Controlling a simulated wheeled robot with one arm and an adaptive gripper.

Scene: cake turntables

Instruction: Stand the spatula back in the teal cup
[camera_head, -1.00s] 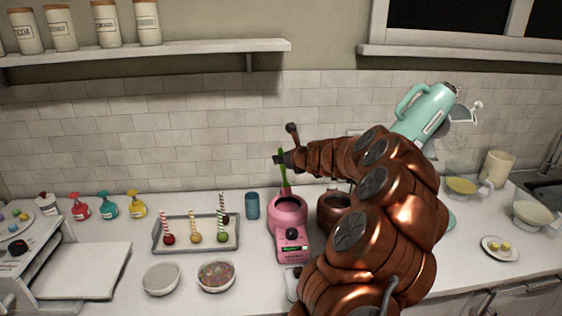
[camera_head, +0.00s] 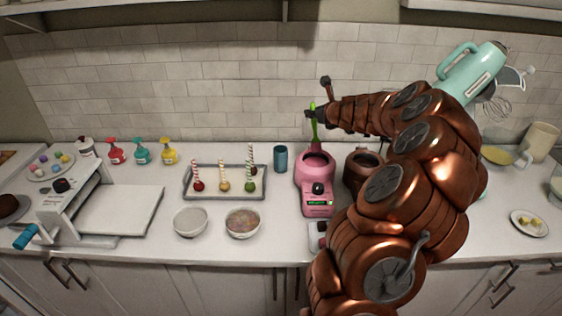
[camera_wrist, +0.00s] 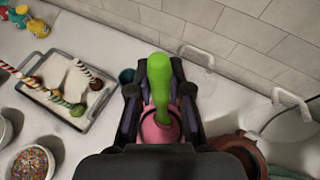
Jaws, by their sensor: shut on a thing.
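The spatula (camera_head: 314,124) is green and held upright in my gripper (camera_head: 312,114), its lower end near the mouth of the pink melting pot (camera_head: 315,172). Whether that end is inside the pot is unclear. In the wrist view, my gripper (camera_wrist: 162,92) is shut on the green spatula (camera_wrist: 187,92), with the pink pot (camera_wrist: 158,130) behind it. The teal cup (camera_head: 280,159) stands on the counter just left of the pink pot. It is partly hidden by a finger in the wrist view (camera_wrist: 126,75); its inside is not clear.
A brown pot (camera_head: 361,170) stands right of the pink one, partly behind my arm. A grey tray (camera_head: 188,190) with striped cake-pop sticks is left of the cup. Two bowls (camera_head: 190,222) (camera_head: 242,223) sit in front. The tiled wall (camera_head: 200,90) is close behind.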

